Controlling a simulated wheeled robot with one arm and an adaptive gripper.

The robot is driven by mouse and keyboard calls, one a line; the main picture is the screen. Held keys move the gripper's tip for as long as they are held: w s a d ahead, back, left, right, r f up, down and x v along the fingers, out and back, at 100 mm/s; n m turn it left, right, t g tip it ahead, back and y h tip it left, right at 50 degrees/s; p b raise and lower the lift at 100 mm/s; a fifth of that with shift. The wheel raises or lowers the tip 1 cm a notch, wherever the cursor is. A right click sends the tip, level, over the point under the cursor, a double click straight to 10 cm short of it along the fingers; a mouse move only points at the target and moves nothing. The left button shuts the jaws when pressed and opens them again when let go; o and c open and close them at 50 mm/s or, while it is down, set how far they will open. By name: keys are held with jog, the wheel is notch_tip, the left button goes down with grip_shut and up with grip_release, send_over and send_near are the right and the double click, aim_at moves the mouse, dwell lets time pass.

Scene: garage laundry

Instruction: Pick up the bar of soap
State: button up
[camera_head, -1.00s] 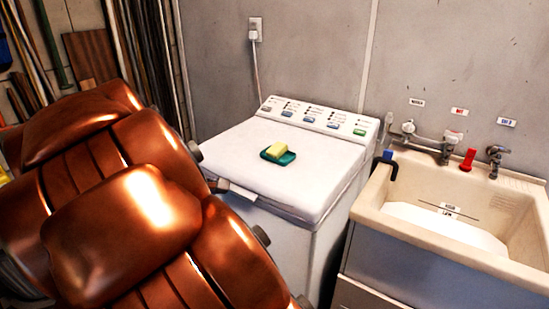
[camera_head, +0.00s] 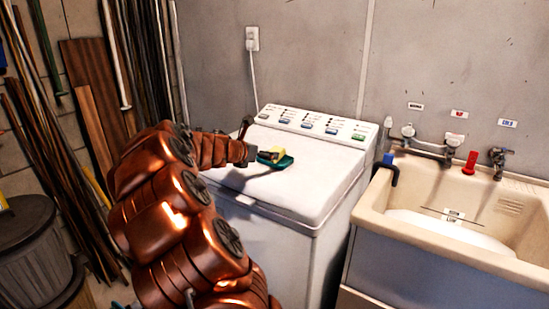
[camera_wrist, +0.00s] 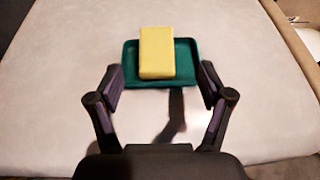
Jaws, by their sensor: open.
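The yellow bar of soap (camera_wrist: 157,52) lies in a green soap dish (camera_wrist: 185,70) on the white washing machine lid. In the head view the soap (camera_head: 276,151) is partly hidden by my gripper, and the dish (camera_head: 284,163) shows around it. My gripper (camera_wrist: 161,85) is open and empty. Its two dark fingers stand apart just on the near side of the dish, one toward each side, with the soap ahead between their lines. In the head view my gripper (camera_head: 254,149) reaches in from the left, low over the lid.
The washing machine (camera_head: 310,190) has a raised control panel (camera_head: 313,122) at its back. A beige sink (camera_head: 450,255) with taps stands to the right. Boards and poles lean at the left wall, above a dark bin (camera_head: 28,250). The lid around the dish is clear.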

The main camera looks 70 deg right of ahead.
aim_at(274, 150)
jog(key=shift+w+r+x, duration=0.1)
jog(key=shift+x, duration=1.65)
jog(key=shift+w+r+x, duration=0.1)
jog(key=shift+x, duration=1.7)
jog(key=shift+d, duration=0.1)
jog(key=c, duration=1.4)
jog(key=shift+r+p, duration=0.35)
jog(key=shift+r, duration=1.45)
jog(key=s+a, duration=0.3)
jog(key=a, duration=0.1)
jog(key=s+a+r+b, duration=0.1)
jog(key=s+a, duration=0.1)
jog(key=a, duration=0.3)
jog(key=s+a, duration=0.3)
jog(key=a, duration=0.1)
jog(key=shift+s+a+r, duration=0.2)
jog(key=shift+s+r, duration=0.1)
jog(key=shift+s, duration=0.05)
